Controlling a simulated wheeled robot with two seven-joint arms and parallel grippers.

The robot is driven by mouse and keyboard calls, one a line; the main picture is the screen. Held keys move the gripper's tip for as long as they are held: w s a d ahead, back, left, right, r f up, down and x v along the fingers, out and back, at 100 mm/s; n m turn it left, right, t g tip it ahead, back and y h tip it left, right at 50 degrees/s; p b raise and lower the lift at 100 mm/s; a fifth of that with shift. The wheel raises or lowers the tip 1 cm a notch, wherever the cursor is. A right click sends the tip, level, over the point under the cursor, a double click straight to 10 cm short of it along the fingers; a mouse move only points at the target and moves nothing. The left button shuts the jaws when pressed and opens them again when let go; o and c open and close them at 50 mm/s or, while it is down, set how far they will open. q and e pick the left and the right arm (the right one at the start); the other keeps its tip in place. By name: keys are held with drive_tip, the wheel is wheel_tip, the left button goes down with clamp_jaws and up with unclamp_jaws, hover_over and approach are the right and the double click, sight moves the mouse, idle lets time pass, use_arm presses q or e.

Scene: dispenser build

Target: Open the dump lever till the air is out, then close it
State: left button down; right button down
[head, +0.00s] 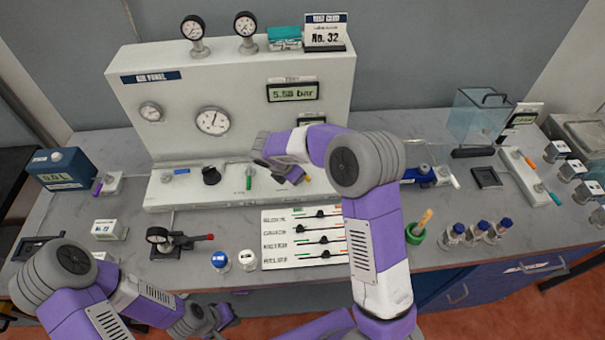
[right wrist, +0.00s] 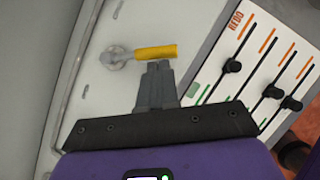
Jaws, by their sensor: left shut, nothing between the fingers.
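A lever with a yellow handle (right wrist: 155,52) sticks out from a metal pivot on the pale panel base in the right wrist view. Its tip shows in the head view (head: 308,178), mostly hidden by my right gripper. My right gripper (right wrist: 158,66) has its two fingers together, with the tips right at the handle's near side; whether they touch it I cannot tell. The air panel (head: 150,95) carries a display (head: 292,92) reading about 5.50 bar and a round gauge (head: 212,121). My left gripper (head: 222,316) is shut and empty, low in front of the bench.
A blue lever (head: 175,172), black knob (head: 211,175) and green lever (head: 249,180) share the panel base. A slider board (head: 280,252) lies in front. A black clamp-like tool (head: 165,243), vials (head: 475,232) and a green cup (head: 414,233) stand nearby.

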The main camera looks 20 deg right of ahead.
drive_tip(key=d+n, duration=0.1)
drive_tip(key=n, duration=0.1)
drive_tip(key=d+n+t+p, duration=0.1)
drive_tip(key=shift+d+r+n+y, duration=0.1)
drive_tip(key=shift+d+n+y, duration=0.25)
drive_tip(key=shift+n+y, duration=0.05)
drive_tip(key=shift+w+d+n+t+y+p, duration=0.15)
drive_tip(key=shift+d+n+t+y+p, duration=0.15)
drive_tip(key=shift+d+n+t+p, duration=0.45)
drive_tip(key=d+n+p, duration=0.1)
drive_tip(key=n, duration=0.1)
drive_tip(key=w+n+y+p, duration=0.1)
drive_tip(key=n+p, duration=0.1)
drive_tip(key=shift+w+d+t, duration=0.1)
drive_tip(key=shift+d+t, duration=0.15)
drive_tip(key=shift+d, duration=0.1)
drive_tip(key=shift+w+d+n+y+p, duration=0.15)
drive_tip(key=shift+n+y+p, duration=0.15)
drive_tip(key=shift+p, duration=0.2)
drive_tip(key=shift+w+d+p, duration=0.15)
drive_tip(key=shift+w+p, duration=0.1)
drive_tip(key=shift+p, duration=0.1)
drive_tip(key=shift+d, duration=0.1)
